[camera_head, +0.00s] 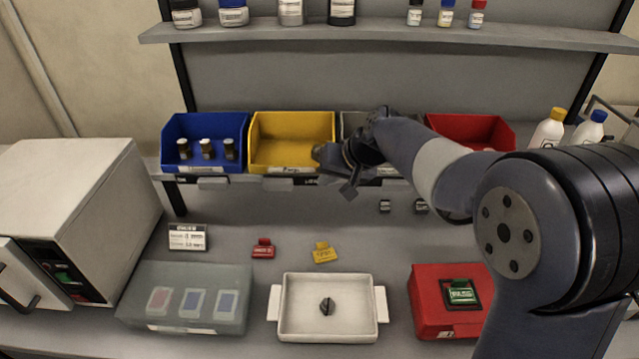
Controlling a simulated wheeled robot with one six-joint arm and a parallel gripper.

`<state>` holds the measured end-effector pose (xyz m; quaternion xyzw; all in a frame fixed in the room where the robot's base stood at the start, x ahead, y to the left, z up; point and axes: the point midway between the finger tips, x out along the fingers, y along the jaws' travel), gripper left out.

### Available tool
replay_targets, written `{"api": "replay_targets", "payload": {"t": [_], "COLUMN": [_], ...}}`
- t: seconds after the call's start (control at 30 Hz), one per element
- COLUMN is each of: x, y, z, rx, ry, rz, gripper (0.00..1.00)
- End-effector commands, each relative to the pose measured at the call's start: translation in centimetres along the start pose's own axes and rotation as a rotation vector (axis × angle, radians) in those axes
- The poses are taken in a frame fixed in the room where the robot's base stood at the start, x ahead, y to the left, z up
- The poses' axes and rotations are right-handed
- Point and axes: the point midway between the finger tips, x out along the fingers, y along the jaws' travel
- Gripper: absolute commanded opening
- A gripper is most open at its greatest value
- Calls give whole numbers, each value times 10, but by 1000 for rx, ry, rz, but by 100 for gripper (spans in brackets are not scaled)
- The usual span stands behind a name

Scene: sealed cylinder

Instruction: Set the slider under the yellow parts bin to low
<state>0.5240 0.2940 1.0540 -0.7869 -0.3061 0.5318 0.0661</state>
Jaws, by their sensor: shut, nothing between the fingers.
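The yellow parts bin (292,140) stands on the rail shelf between the blue bin and a grey bin, and looks empty. A label is on its front lip. Under it, on the shelf's front edge, is a small grey slider (278,184), left of a dark label patch (305,181); the lettering is too small to read surely. My gripper (335,172) is shut and empty, just right of the yellow bin's lower right corner and in front of the grey bin. Whether it touches the edge I cannot tell. It hides part of the rail there.
A blue bin (205,135) holds several dark vials. A red bin (470,132) is behind my arm. Below are a white tray (327,338) with a dark piece, a red box (430,300), a translucent box (190,275), and red and yellow tags. A white cabinet (75,190) stands left.

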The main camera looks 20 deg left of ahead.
Motion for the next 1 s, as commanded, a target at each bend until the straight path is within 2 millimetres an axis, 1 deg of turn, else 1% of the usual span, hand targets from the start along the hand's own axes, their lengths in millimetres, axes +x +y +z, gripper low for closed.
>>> {"api": "replay_targets", "payload": {"t": [0.03, 0.2, 0.3, 0.43, 0.63, 0.87, 1.0], "x": [-10, -44, -61, -74, -80, -80, -75], "y": [-1, 0, 0, -1, 0, 0, -1], "z": [0, 0, 0, 0, 0, 0, 1], "rx": [-1, -2, -2, -1, 0, -1, -1], "ry": [3, 4, 3, 0, -2, -2, -4], "rz": [-1, 0, 1, 0, 0, 0, -1], "gripper": [0, 0, 0, 0, 0, 0, 0]}}
